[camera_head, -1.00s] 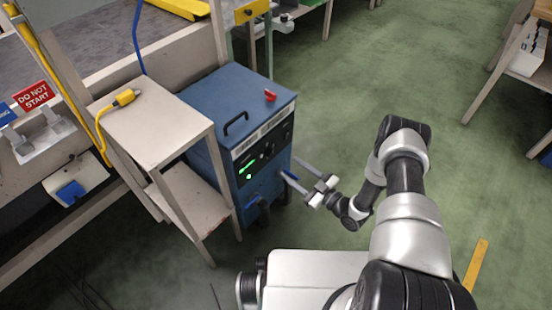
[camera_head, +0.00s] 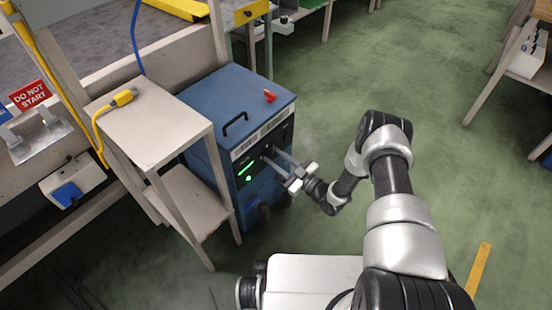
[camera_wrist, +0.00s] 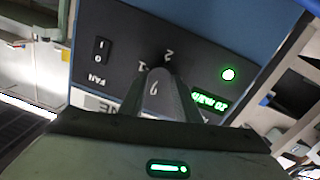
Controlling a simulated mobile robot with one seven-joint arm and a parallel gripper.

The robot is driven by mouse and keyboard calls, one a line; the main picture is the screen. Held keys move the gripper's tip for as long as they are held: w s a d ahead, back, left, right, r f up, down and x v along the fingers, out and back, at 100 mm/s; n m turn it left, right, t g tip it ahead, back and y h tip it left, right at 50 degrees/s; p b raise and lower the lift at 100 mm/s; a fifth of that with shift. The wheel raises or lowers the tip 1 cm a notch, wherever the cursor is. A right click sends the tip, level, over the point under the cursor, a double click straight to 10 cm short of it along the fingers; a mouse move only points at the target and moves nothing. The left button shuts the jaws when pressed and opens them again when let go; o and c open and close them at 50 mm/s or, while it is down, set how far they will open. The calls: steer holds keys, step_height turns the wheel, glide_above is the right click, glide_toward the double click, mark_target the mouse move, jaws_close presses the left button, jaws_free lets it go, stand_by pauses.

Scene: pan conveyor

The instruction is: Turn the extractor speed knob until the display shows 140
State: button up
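The extractor is a blue cabinet (camera_head: 222,95) with a dark front panel holding a green-lit display (camera_head: 246,168). In the wrist view the display (camera_wrist: 208,101) is partly hidden by my gripper; I can read an ending like "20 m3/h", but not the full number. The speed dial (camera_wrist: 168,55) has white numerals around it; the knob itself is dark and largely hidden by the fingers. My gripper (camera_head: 269,153) points at the panel in the head view, its fingers apart, with tips at or very near the knob. Contact cannot be made out.
A FAN switch (camera_wrist: 102,50) and a round green light (camera_wrist: 228,74) are on the same panel. A beige side table (camera_head: 150,125) with a yellow plug stands left of the cabinet. A red item (camera_head: 270,96) lies on top of the cabinet.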

steer(key=c, duration=0.4)
steer(key=shift+m, duration=0.3)
steer(key=m, duration=0.5)
steer(key=shift+d, duration=0.1)
steer(key=m, duration=0.4)
steer(key=shift+w+g, duration=0.1)
steer(key=shift+g, duration=0.2)
steer(key=shift+d+m, duration=0.1)
steer(key=shift+m, duration=1.9)
steer(key=o, duration=1.1)
